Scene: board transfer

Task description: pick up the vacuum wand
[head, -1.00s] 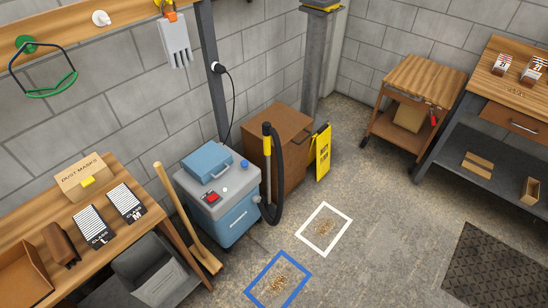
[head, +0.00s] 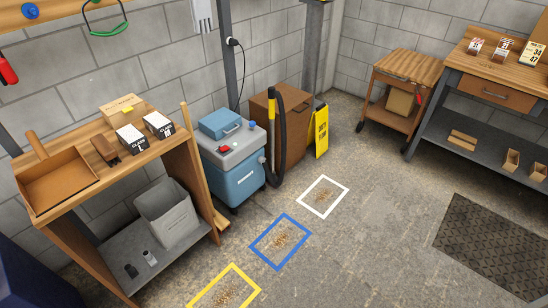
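The vacuum wand (head: 271,117) is black with a yellow part near its top. It stands upright at the right side of the blue and grey vacuum (head: 236,183), with a black hose (head: 281,150) looping beside it. Its lower end is hard to make out against the vacuum and hose. Neither of my grippers shows in the head view.
A brown cabinet (head: 295,115) and a yellow floor sign (head: 321,132) stand behind and right of the wand. A wooden bench (head: 82,147) stands left. Blue (head: 263,269), white (head: 342,207) and yellow (head: 248,297) floor outlines surround debris. The central floor is open.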

